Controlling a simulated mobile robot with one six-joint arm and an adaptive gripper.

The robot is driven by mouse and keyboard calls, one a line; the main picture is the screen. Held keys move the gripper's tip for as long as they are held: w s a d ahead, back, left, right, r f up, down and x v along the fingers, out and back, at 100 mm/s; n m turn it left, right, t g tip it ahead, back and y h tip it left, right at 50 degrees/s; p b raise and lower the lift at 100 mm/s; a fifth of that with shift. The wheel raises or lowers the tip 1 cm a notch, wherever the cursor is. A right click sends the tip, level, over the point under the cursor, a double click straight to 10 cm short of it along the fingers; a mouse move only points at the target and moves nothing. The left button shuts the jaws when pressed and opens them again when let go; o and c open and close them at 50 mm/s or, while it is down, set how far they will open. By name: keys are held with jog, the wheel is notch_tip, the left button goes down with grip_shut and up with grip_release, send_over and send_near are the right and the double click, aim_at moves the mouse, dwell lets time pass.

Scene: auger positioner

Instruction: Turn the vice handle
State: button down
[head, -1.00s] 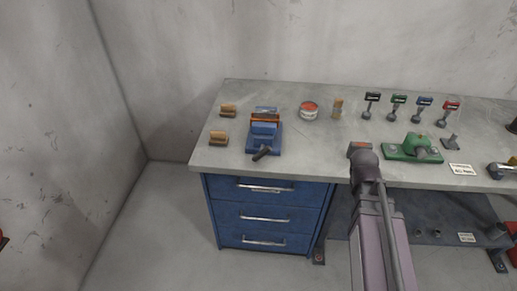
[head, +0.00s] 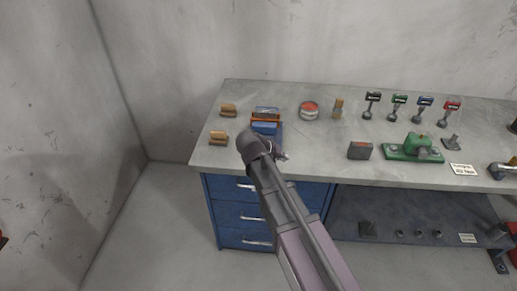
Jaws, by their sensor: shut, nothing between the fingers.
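The blue vice (head: 265,126) with an orange-brown strip across its jaws stands at the left part of the bench top. Its front end and handle are hidden behind my arm. My gripper (head: 280,153) shows only as a small grey part beside the end of my arm, just in front of the vice. It is shut with nothing held. I cannot tell whether it touches the handle.
The grey workbench (head: 320,150) has blue drawers (head: 225,213) below. Two small tan blocks (head: 218,138) lie left of the vice. A round red-topped tin (head: 309,110), a dark box (head: 360,150) and a green fixture (head: 414,148) stand to the right.

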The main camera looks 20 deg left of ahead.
jog(key=s+a+r+n+t, duration=0.1)
jog(key=s+a+r+t, duration=0.1)
jog(key=a, duration=0.6)
jog(key=s+a+r+n+t+y, duration=0.1)
jog(key=s+a+r+t, duration=0.1)
jog(key=a, duration=0.7)
jog(key=shift+w+f, duration=0.1)
jog(key=shift+w, duration=0.1)
jog(key=s+d+f+b+x, duration=0.1)
jog(key=d+b+x, duration=0.1)
jog(key=b+x, duration=0.5)
jog(key=shift+x, duration=2.6)
jog(key=shift+s+f, duration=0.1)
jog(key=shift+s, duration=0.15)
